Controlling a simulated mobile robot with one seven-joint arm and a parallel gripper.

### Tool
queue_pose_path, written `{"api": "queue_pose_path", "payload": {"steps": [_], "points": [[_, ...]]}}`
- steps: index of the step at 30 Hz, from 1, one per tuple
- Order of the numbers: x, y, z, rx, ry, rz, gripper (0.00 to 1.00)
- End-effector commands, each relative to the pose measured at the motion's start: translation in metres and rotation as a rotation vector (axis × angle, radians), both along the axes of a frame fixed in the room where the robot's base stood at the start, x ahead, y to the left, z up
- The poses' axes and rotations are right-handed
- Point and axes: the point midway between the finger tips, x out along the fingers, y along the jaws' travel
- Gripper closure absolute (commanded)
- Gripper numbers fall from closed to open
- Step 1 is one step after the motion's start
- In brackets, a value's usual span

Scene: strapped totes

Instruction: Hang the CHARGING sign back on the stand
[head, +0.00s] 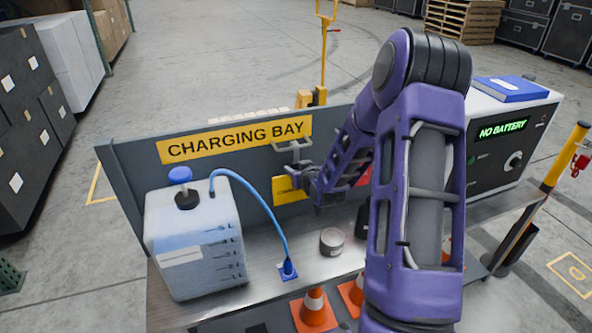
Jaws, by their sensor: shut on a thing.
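A yellow plate (289,193), which looks like the CHARGING sign, stands in front of the grey back panel, below the right end of the CHARGING BAY lettering. Its face is partly covered by my gripper and any lettering on it cannot be read. My gripper (302,178) is at the plate's upper right and is shut on it, though the fingertips are small and partly hidden. A grey bracket-like loop (292,148) shows just above the plate; whether they touch cannot be told. Which thing is the stand is not clear.
A yellow post (566,155) stands at right, another (325,50) behind the panel. My arm covers the bench's middle right.

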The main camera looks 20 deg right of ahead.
Motion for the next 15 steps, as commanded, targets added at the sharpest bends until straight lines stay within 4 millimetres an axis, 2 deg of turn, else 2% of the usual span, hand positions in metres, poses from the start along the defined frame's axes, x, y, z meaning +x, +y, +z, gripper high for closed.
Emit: {"api": "queue_pose_path", "payload": {"steps": [8,9,15], "points": [[0.0006,0.0,0.0001,0.0,-0.001,0.0,1.0],[0.0006,-0.0001,0.0001,0.0,-0.001,0.0,0.64],[0.0005,0.0,0.0,0.0,-0.001,0.0,0.31]]}}
